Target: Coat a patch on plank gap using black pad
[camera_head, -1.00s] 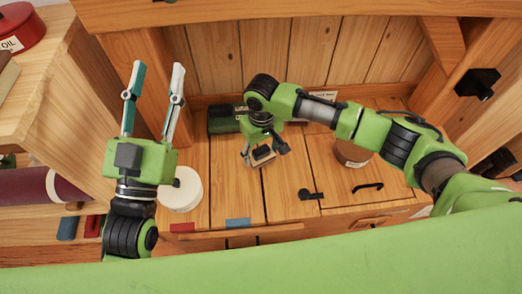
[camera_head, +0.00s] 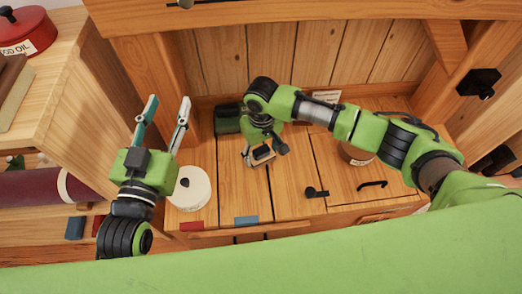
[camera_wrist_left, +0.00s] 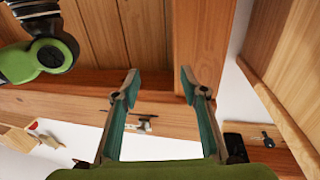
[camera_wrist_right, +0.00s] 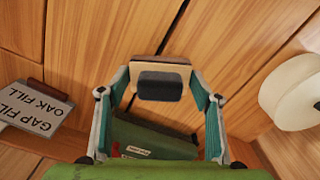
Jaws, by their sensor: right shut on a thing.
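My right gripper (camera_head: 262,153) is shut on the black pad, a small tan block with a dark grey part. In the right wrist view the black pad (camera_wrist_right: 160,86) sits between the fingertips (camera_wrist_right: 158,92), just over the bench planks. I cannot tell whether it touches the wood. A dark plank gap (camera_wrist_right: 176,28) runs away beyond the pad; the block hides its near end. No coated patch can be made out. My left gripper (camera_head: 168,102) is open and empty, raised left of the bench; its spread fingers also show in the left wrist view (camera_wrist_left: 160,82).
A white roll (camera_head: 190,188) stands on the bench left of the pad. A green box (camera_head: 228,118) is behind it, with a labelled card (camera_wrist_right: 35,108) nearby. A brown tin (camera_head: 356,153) and a black handle (camera_head: 372,184) lie right, under my right arm.

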